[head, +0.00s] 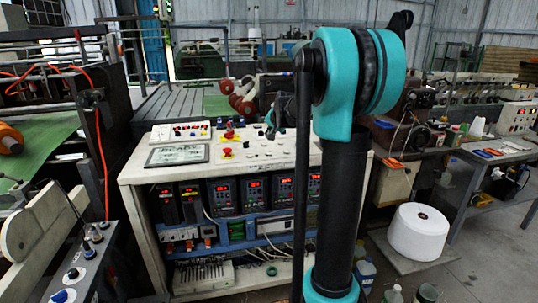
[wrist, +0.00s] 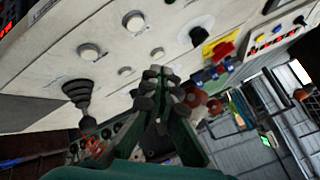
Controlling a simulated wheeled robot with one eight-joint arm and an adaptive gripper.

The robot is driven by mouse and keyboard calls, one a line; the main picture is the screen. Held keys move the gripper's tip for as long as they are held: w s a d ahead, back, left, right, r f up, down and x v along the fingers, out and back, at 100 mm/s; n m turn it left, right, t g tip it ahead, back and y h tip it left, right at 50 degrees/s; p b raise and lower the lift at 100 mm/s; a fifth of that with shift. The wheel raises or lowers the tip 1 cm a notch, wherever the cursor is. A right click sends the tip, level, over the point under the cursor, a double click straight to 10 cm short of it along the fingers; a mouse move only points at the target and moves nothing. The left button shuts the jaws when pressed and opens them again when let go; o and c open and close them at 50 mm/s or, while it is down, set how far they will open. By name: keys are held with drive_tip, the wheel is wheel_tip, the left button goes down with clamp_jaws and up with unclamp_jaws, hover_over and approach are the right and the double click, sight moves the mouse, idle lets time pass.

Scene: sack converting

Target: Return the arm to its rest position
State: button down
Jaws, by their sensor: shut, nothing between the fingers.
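My arm, teal and black, stands upright in the right middle of the head view. In the wrist view my gripper (wrist: 160,76) has its fingers together with nothing between them. It is over the pale control panel (wrist: 45,62), which looks strongly tilted in this view. Its fingertips appear close to the panel's white round knobs, but I cannot tell the gap. In the head view the same panel (head: 262,165) lies behind and left of my arm.
A black-booted lever (wrist: 80,95) and a red-and-yellow emergency stop (wrist: 222,50) stick up from the panel. In the head view, a white roll (head: 418,233) stands right of my arm, and a grey table (head: 497,153) is farther right. Bottles (head: 366,272) stand low beside the arm.

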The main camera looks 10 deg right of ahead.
drive_tip(key=s+a+f+n+g, duration=0.1)
drive_tip(key=s+f+n, duration=0.1)
drive_tip(key=s+f, duration=0.5)
drive_tip(key=s+a+f+n+g, duration=0.2)
drive_tip(key=s+f, duration=0.6)
drive_tip(key=s, duration=1.2)
drive_tip(key=s+a+f+n+g+h, duration=0.1)
drive_tip(key=s+f, duration=0.6)
drive_tip(key=s, duration=0.7)
drive_tip(key=n+g, duration=0.1)
drive_tip(key=n, duration=0.1)
drive_tip(key=shift+a+f+n, duration=0.15)
drive_tip(key=shift+a+n, duration=0.1)
drive_tip(key=shift+n, duration=0.15)
drive_tip(key=shift+w, duration=0.1)
